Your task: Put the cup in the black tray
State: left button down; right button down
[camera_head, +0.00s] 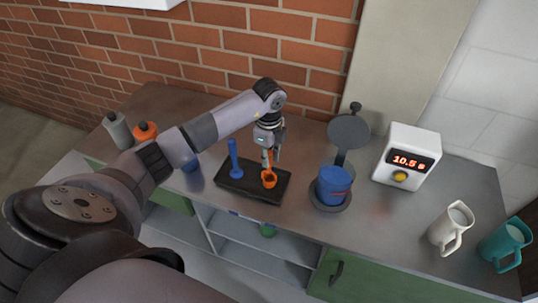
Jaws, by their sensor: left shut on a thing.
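The black tray (227,182) lies on the grey counter, left of centre. A small orange cup (269,181) with an upright orange handle is at the tray's right part; I cannot tell whether it touches the tray. My left gripper (269,160) points down over that part of the tray and is shut on the cup's handle. A blue tool (234,160) with an upright handle stands at the tray's left part. My right gripper is not in view.
A blue container (333,187) stands in a round dark holder right of the tray, with a raised round lid (349,132) behind. A white timer (406,158) reads 10.5. A white pitcher (449,229) and a teal pitcher (504,243) stand right. Two bottles stand left.

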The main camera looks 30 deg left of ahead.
pick_arm(q)
jog(key=shift+f, duration=0.15)
jog(key=c, duration=1.4)
grip_release()
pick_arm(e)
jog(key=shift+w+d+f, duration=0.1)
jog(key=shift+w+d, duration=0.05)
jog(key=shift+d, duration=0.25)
pick_arm(q)
jog(key=shift+r, duration=0.25)
jog(key=shift+w+r, duration=0.1)
jog(key=shift+r, duration=0.15)
notch_tip(320, 180, up, 11)
jog(key=b, duration=0.3)
jog(key=shift+f, duration=0.15)
jog(key=shift+r, duration=0.35)
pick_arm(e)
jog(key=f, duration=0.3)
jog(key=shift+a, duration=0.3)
